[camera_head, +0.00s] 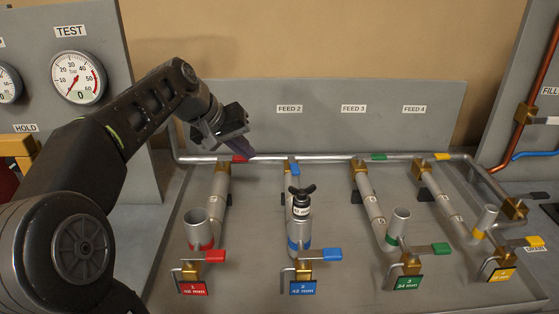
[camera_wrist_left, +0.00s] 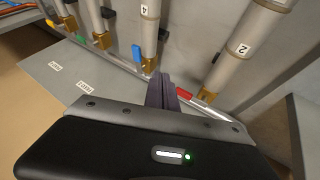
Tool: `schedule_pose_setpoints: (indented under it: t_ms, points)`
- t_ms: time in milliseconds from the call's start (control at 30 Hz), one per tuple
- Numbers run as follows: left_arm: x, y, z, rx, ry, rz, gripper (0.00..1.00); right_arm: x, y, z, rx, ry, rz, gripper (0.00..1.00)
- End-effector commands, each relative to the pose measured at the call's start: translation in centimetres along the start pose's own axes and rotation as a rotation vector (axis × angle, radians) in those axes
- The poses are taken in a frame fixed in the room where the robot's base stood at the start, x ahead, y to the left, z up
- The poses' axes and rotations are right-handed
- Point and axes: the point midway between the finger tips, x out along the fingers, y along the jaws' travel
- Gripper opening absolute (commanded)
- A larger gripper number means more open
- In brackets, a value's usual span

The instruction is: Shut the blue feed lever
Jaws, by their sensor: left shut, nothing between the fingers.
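The blue feed lever (camera_head: 293,167) is on a brass valve where the second branch pipe meets the rear header pipe, below the FEED 2 label. It lies along its branch pipe, toward the front. In the left wrist view the blue lever (camera_wrist_left: 136,53) is just beyond and left of the fingertips. My left gripper (camera_head: 246,153) is shut and empty, above the header between the red feed lever (camera_head: 240,158) and the blue one. Its dark fingers (camera_wrist_left: 160,80) look apart from the blue lever. My right gripper is not in view.
The red, green (camera_head: 378,156) and yellow (camera_head: 442,156) feed levers lie crosswise to their branches. A grey back panel (camera_head: 350,125) stands behind the header.

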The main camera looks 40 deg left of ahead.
Motion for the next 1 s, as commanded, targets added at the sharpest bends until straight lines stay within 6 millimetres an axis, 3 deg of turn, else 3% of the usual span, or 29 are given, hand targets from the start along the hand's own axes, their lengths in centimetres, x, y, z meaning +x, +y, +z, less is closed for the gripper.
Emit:
schedule_pose_setpoints:
  t_ms: [267, 433, 900, 1000]
  points:
    - [0.2, 0.0, 0.0, 0.0, -0.001, 0.0, 0.0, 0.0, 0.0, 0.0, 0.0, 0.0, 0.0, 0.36]
    - [1.6, 0.0, 0.1, 0.0, -0.003, 0.0, 0.0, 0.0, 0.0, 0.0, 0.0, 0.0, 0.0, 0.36]
    - [10.2, 0.0, 0.1, -0.001, -0.005, 0.001, 0.0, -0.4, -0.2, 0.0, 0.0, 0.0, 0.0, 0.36]
    - [10.7, 1.7, 0.0, 0.004, -0.002, 0.002, 0.0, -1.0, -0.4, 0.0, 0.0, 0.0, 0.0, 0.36]
